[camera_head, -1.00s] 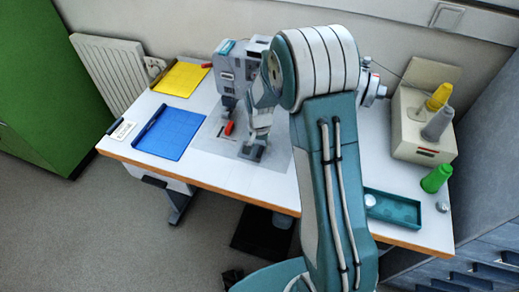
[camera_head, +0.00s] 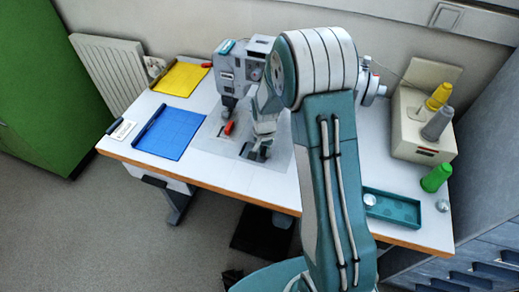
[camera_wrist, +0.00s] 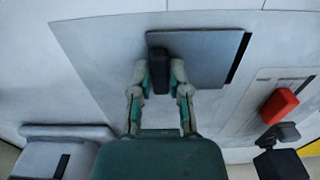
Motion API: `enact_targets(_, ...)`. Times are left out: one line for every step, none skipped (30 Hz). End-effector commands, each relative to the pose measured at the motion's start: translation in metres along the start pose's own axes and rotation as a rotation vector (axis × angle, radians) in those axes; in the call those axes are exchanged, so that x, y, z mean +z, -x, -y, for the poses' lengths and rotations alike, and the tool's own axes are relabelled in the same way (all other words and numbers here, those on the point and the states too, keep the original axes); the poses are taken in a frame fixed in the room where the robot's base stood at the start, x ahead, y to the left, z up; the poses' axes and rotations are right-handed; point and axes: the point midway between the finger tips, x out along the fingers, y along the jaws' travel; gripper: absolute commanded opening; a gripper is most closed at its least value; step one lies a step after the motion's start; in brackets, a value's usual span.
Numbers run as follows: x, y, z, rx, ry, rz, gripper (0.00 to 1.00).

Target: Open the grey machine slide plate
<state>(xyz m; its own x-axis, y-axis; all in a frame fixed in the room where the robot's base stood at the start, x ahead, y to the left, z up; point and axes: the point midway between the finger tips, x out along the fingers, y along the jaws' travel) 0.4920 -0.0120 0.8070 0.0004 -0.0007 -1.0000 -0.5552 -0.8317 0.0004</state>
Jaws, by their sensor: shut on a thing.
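The grey slide plate (camera_wrist: 205,58) lies flat in the pale work surface in the wrist view, with a dark strip of gap (camera_wrist: 239,58) along its right edge. A black knob (camera_wrist: 158,72) stands at its left end. My gripper (camera_wrist: 159,76) is shut on this knob, one finger on each side. In the head view my gripper (camera_head: 262,142) is low over the plate area, and the arm hides part of it. The grey sewing machine (camera_head: 232,66) stands behind, partly covered by my arm.
A red block (camera_wrist: 280,105) sits beside the plate. Blue (camera_head: 168,132) and yellow (camera_head: 180,79) sheets lie at left on the table. A teal tray (camera_head: 393,208) and thread cones (camera_head: 437,122) are at right.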

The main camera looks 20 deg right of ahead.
Motion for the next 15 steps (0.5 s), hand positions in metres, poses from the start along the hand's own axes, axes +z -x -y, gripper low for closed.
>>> enact_targets(0.0,-0.001,-0.014,0.002,-0.006,0.003,0.0)
enact_targets(0.0,-0.001,-0.022,0.002,-0.007,0.002,0.0)
enact_targets(0.0,-0.001,-0.032,0.002,-0.007,0.003,0.0)
enact_targets(0.001,-0.001,-0.039,0.002,-0.007,0.003,0.0)
enact_targets(0.001,-0.001,-0.046,0.002,-0.007,0.003,0.0)
enact_targets(0.0,-0.001,-0.053,0.002,-0.006,0.003,0.0)
enact_targets(0.001,-0.001,-0.059,0.002,-0.005,0.003,0.0)
enact_targets(0.001,-0.001,-0.063,0.002,-0.005,0.004,0.0)
enact_targets(0.001,-0.001,-0.068,0.002,-0.004,0.003,0.0)
enact_targets(0.001,-0.001,-0.071,0.002,-0.003,0.003,0.0)
enact_targets(0.001,-0.001,-0.073,0.002,-0.003,0.004,0.0)
enact_targets(0.001,-0.002,-0.074,0.002,-0.002,0.004,0.0)
enact_targets(0.002,-0.002,-0.075,0.003,-0.001,0.004,0.0)
enact_targets(0.002,-0.002,-0.075,0.003,-0.001,0.004,0.0)
enact_targets(0.002,-0.002,-0.075,0.003,-0.001,0.004,0.0)
